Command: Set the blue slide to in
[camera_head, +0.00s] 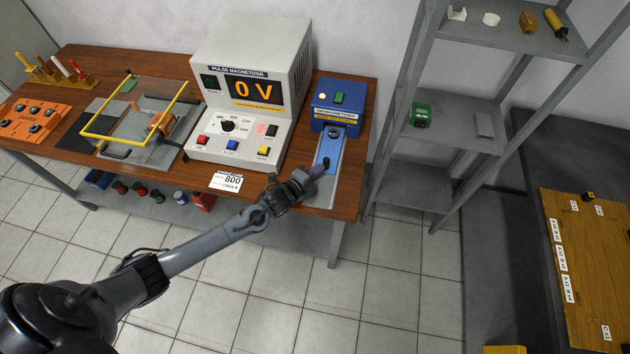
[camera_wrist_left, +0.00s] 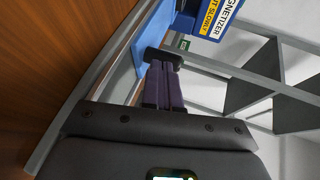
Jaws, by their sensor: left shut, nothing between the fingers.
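The blue slide (camera_head: 329,148) lies on a grey rail (camera_head: 322,190) in front of the blue demagnetizer box (camera_head: 339,103), at the right end of the bench. It extends out from the box toward the bench's front edge. A small dark knob (camera_head: 326,163) stands on its near part. My left gripper (camera_head: 318,170) is shut and empty, with its tips right by the knob. In the left wrist view, the closed purple-grey fingers (camera_wrist_left: 163,88) reach a dark piece (camera_wrist_left: 163,57) beside the blue slide (camera_wrist_left: 152,38); I cannot tell whether they touch. My right gripper is not in view.
The pulse magnetizer (camera_head: 255,90) showing 0 V stands left of the demagnetizer on the wooden bench. A label card (camera_head: 230,181) is at the bench's front edge. Grey shelving (camera_head: 440,140) stands close on the right. Open tiled floor lies in front.

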